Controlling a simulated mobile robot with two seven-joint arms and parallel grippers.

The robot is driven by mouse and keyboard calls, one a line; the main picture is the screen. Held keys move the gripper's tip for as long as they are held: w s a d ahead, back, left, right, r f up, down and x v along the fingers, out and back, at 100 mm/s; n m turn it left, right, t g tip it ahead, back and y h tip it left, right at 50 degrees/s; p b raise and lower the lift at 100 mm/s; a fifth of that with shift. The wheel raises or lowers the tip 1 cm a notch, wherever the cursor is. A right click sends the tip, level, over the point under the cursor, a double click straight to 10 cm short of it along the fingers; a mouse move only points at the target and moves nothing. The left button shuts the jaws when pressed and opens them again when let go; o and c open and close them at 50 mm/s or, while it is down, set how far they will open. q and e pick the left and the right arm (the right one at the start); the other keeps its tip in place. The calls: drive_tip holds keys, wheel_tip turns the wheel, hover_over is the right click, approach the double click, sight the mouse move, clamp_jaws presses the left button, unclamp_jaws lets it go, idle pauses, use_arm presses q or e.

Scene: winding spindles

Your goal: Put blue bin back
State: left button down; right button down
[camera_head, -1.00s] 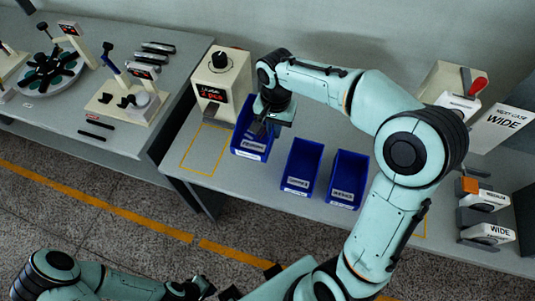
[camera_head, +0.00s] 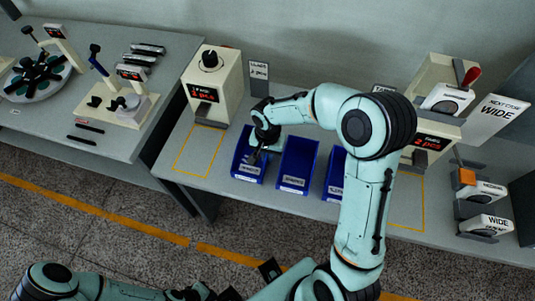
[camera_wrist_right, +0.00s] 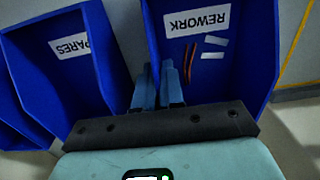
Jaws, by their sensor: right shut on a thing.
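The left blue bin (camera_head: 246,171) stands on the right-hand table in line with the other two bins, left of the middle blue bin (camera_head: 294,170). My right gripper (camera_head: 258,154) is shut on its right-hand wall. In the right wrist view this bin (camera_wrist_right: 258,45) has an upside-down REWORK label and holds copper-coloured strips and pale pieces. The fingers (camera_wrist_right: 158,80) pinch its wall on the side facing the SPARES bin (camera_wrist_right: 35,60). The right blue bin (camera_head: 333,178) is partly hidden by my arm. My left gripper (camera_head: 200,291) is low at the bottom edge; its jaws are unclear.
A cream dispenser (camera_head: 213,85) stands behind the left bin, with a yellow outlined square (camera_head: 195,155) empty beside it. Another cream dispenser (camera_head: 440,100) and a white sign (camera_head: 497,117) stand at the right. The left table (camera_head: 60,115) carries a turntable and fixtures.

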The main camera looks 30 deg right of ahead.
drive_tip(key=shift+f, duration=0.15)
drive_tip(key=c, duration=1.2)
unclamp_jaws()
drive_tip(key=shift+c, duration=0.2)
use_arm(q)
drive_tip(key=shift+s+f, duration=0.1)
drive_tip(key=shift+f, duration=0.05)
use_arm(e)
drive_tip(key=shift+r, duration=0.35)
wheel_tip(320, 180, up, 12)
drive_tip(key=shift+f+p, duration=0.1)
drive_tip(key=shift+p, duration=0.4)
use_arm(q)
drive_tip(key=shift+w+r, duration=0.5)
drive_tip(key=shift+r, duration=0.3)
drive_tip(key=shift+s, duration=0.1)
use_arm(e)
drive_tip(key=shift+f, duration=0.1)
